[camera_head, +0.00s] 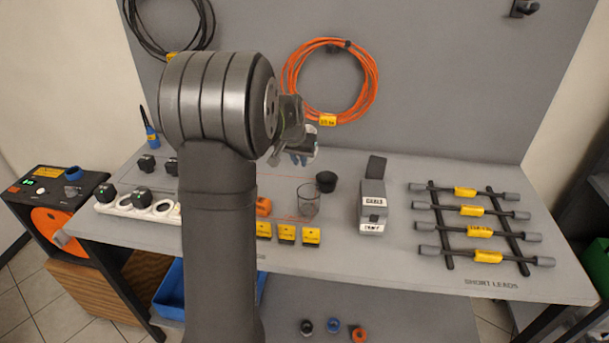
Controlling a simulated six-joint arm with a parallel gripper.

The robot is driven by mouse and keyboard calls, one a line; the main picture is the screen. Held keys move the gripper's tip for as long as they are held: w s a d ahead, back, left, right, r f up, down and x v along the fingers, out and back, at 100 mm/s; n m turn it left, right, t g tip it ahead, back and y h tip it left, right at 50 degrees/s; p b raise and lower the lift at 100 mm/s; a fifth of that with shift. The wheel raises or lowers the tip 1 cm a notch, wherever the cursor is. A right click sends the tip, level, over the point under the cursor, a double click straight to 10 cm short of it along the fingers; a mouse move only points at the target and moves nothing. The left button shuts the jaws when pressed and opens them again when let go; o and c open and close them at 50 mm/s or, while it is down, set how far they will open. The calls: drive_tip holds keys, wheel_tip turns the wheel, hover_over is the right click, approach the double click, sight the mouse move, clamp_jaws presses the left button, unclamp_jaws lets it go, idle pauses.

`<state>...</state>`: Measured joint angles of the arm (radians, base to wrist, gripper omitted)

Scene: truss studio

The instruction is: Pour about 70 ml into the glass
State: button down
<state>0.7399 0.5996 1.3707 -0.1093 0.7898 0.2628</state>
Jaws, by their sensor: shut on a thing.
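A clear glass (308,203) stands upright on the grey table, right of my arm. My gripper (291,128) is above the table, up and slightly left of the glass, and partly hidden by my own wrist. It is shut on a shiny, see-through vessel (306,152), of which only a part shows. The vessel is above the glass and apart from it. Its full shape, its tilt and any liquid in it cannot be made out. No liquid can be made out in the glass.
A small black cup (326,181) stands behind the glass, and a grey labelled box (373,207) to its right. Yellow-labelled blocks (286,233) sit in front. A rack of short leads (475,222) fills the right. An orange cable coil (330,80) hangs on the back panel.

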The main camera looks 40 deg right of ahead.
drive_tip(key=w+f+m+g, duration=0.2)
drive_tip(key=w+m, duration=0.1)
drive_tip(key=m, duration=0.2)
drive_tip(key=w+a+f+m+g, duration=0.1)
drive_tip(key=w+f+m, duration=0.1)
drive_tip(key=m, duration=0.3)
drive_tip(key=w+f+m+g, duration=0.2)
drive_tip(key=w+m, duration=0.2)
drive_tip(key=m, duration=0.1)
drive_tip(key=shift+w+a+f+m+g, duration=0.2)
drive_tip(key=shift+a+m+g, duration=0.05)
drive_tip(key=shift+m+g, duration=0.05)
drive_tip(key=m, duration=0.1)
drive_tip(key=w+f+m+y, duration=0.1)
drive_tip(key=shift+a+m+g, duration=0.3)
drive_tip(key=shift+a+g, duration=0.05)
drive_tip(key=shift+g, duration=0.05)
drive_tip(key=m, duration=0.1)
drive_tip(key=w+a+f+m+y, duration=0.1)
drive_tip(key=m, duration=0.1)
drive_tip(key=a+f+m+y, duration=0.1)
drive_tip(key=m, duration=0.1)
drive_tip(key=shift+w+g, duration=0.4)
drive_tip(key=shift+s+r, duration=0.1)
drive_tip(key=shift+r, duration=0.1)
